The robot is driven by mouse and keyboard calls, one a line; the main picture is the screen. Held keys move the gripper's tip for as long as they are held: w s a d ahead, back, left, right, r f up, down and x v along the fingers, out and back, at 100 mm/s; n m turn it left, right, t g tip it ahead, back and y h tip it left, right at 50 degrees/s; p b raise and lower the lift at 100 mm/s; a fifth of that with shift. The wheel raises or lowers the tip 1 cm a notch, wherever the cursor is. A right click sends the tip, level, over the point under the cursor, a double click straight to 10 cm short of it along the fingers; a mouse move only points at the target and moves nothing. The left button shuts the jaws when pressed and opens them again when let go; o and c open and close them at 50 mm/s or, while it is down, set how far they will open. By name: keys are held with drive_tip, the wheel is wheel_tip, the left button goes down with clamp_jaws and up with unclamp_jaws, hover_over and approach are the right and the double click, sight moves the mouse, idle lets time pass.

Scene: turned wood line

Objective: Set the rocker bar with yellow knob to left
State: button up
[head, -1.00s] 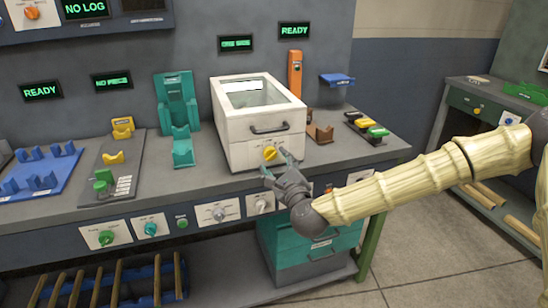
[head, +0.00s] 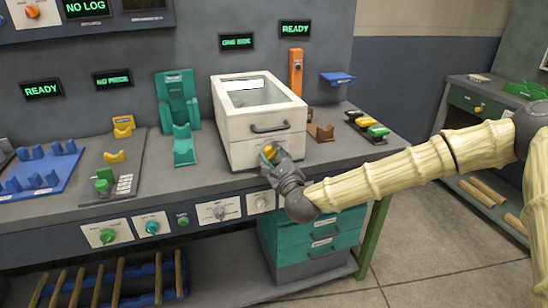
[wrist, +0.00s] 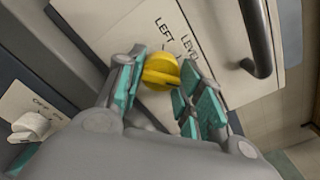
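The yellow knob (head: 269,151) is on the lower front of the white box (head: 238,152). In the wrist view the knob (wrist: 161,71) lies between my fingertips, with the printed words LEFT and LEVEL beside it. My gripper (wrist: 163,75) is open around the knob, with one teal-padded finger on each side. The fingers are very close to its sides; whether they touch it I cannot tell. In the head view my gripper (head: 271,160) covers the lower part of the knob. I cannot make out a separate rocker bar.
A dark handle (wrist: 257,45) sticks out from the box front near my right finger. A white knob (wrist: 30,127) is on the panel below. Teal drawers (head: 312,238) stand under the bench. The floor to the right is clear.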

drive_tip(key=shift+n, duration=0.6)
drive_tip(key=shift+r+n+b, duration=0.1)
drive_tip(key=shift+n+b, duration=0.45)
drive_tip(key=shift+n, duration=1.35)
drive_tip(key=shift+n+b, duration=0.3)
drive_tip(key=shift+n, duration=6.5)
drive_tip(key=shift+n+b, duration=0.3)
drive_tip(key=shift+n, duration=0.4)
drive_tip(key=o, duration=1)
drive_tip(key=shift+o, duration=0.2)
